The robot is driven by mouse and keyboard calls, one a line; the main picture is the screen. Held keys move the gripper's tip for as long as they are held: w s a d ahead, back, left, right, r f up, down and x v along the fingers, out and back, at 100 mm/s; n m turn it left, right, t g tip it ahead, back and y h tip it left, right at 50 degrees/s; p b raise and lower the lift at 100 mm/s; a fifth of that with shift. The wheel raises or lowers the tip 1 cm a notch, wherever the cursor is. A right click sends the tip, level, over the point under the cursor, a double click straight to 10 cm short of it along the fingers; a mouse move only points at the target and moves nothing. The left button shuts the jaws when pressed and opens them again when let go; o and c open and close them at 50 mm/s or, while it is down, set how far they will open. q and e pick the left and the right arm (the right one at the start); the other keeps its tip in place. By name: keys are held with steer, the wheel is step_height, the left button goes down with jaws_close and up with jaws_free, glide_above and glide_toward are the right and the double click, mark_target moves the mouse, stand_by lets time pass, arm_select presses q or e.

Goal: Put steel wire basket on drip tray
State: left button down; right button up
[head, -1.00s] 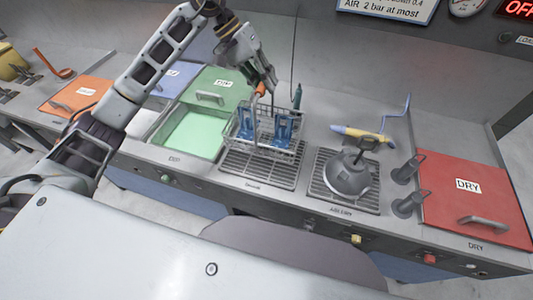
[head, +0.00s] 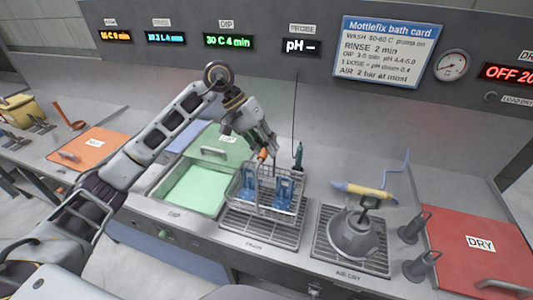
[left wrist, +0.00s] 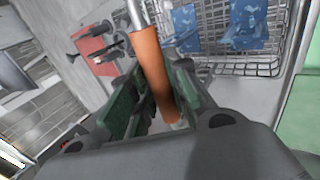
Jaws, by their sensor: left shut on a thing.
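The steel wire basket (head: 262,200), with blue pieces in it, is over the back part of the slotted drip tray (head: 262,231) marked as the drain. I cannot tell whether its bottom touches the slats. My left gripper (head: 268,153) is above the back of the basket, shut on its orange handle grip (head: 262,155). In the left wrist view the orange grip (left wrist: 153,70) lies between the green finger pads, and the basket's wire mesh (left wrist: 235,69) shows behind. My right gripper is not in view.
A green dip bath (head: 190,188) is left of the basket. To the right, a grey rounded object (head: 352,235) sits on the air-dry grate (head: 368,264). A yellow-and-blue tool (head: 365,190) lies behind it. A red DRY lid (head: 470,225) is far right.

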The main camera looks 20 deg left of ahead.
arm_select(q)
steer(key=shift+f+p, duration=0.5)
steer(key=shift+f, duration=1.6)
steer(key=shift+f+p, duration=0.55)
steer(key=shift+f, duration=1.55)
steer(key=c, duration=1.3)
jaws_free()
steer(key=shift+c, duration=0.2)
steer(key=shift+f, duration=0.1)
